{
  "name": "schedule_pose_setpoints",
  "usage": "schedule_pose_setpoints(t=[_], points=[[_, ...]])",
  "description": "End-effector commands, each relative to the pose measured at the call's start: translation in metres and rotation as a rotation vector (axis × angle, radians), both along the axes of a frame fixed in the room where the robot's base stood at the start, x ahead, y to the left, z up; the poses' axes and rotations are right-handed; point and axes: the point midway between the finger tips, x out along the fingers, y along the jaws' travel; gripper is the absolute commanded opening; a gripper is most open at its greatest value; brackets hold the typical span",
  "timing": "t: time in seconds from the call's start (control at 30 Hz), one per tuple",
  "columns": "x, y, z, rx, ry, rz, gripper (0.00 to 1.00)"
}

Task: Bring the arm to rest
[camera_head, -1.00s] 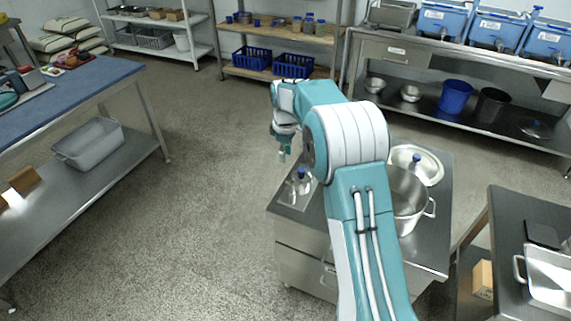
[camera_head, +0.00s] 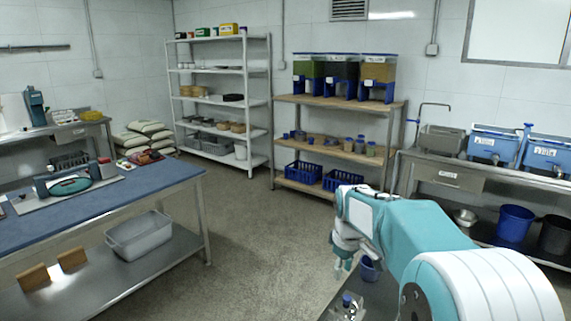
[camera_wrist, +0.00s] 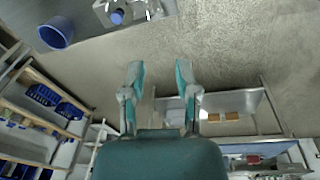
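My gripper (camera_head: 345,262) hangs from my teal and white arm, pointing down, at the right of the head view. In the wrist view its two fingers (camera_wrist: 160,78) are spread apart. Only floor shows between them, so it is open and empty. It is above the edge of a steel-topped unit (camera_head: 378,297). A blue cup (camera_head: 370,268) shows just behind the gripper; a blue cup (camera_wrist: 55,32) is also at the upper left of the wrist view. A metal part with a blue knob (camera_head: 347,303) sits below the gripper. My arm hides much of the unit.
A blue-topped table (camera_head: 120,192) with a grey tub (camera_head: 140,236) on its lower shelf stands left. White shelves (camera_head: 247,100) and a wooden rack (camera_head: 290,98) line the back. A steel bench (camera_head: 440,180) is at the right. The middle floor (camera_head: 255,235) is clear.

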Motion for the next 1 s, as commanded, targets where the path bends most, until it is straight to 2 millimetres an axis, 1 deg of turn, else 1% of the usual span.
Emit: schedule_pose_setpoints(t=[0.03, 0.17, 0.2, 0.33, 0.5, 0.63, 0.73, 0.9, 1.0], points=[[-0.014, -0.001, 0.014, 0.004, -0.021, -0.03, 0.4], [-0.05, -0.003, 0.039, 0.019, -0.065, -0.116, 0.4], [-0.061, -0.004, 0.046, 0.024, -0.078, -0.142, 0.4], [-0.099, -0.006, 0.063, 0.043, -0.123, -0.227, 0.4], [-0.15, -0.008, 0.076, 0.074, -0.18, -0.336, 0.4], [-0.189, -0.01, 0.08, 0.101, -0.223, -0.418, 0.4], [-0.218, -0.011, 0.079, 0.125, -0.256, -0.482, 0.4], [-0.264, -0.012, 0.068, 0.168, -0.309, -0.586, 0.4], [-0.284, -0.013, 0.06, 0.191, -0.333, -0.636, 0.4]])
